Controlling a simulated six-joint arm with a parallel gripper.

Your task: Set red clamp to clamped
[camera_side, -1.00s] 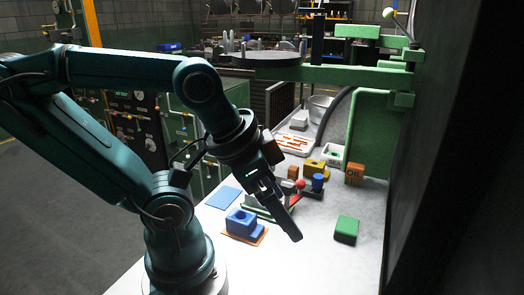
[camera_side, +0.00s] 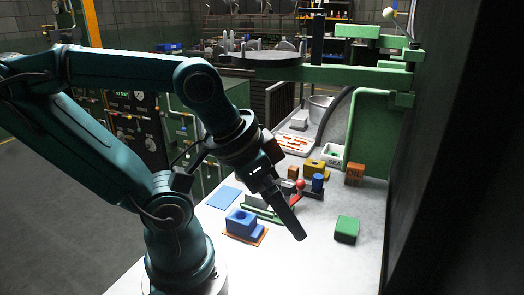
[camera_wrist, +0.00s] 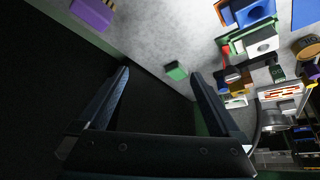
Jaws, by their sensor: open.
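The red clamp shows as a red ball-ended handle (camera_side: 299,184) and a red lever near the green fixture on the bench, partly hidden behind my fingers in the side view. In the wrist view a small red part (camera_wrist: 226,56) shows beside the green fixture, right of my fingers. Its exact lever position is hard to tell. My gripper (camera_side: 299,236) points down over the bench, in front of the clamp in the side view and apart from it.
A blue block (camera_side: 242,222) on an orange plate stands left of my gripper. A green block (camera_side: 346,230) stands to the right. Behind are a yellow block (camera_side: 314,166), a blue cylinder (camera_side: 318,182) and an orange box (camera_side: 354,174). The front bench is clear. A dark wall rises at right.

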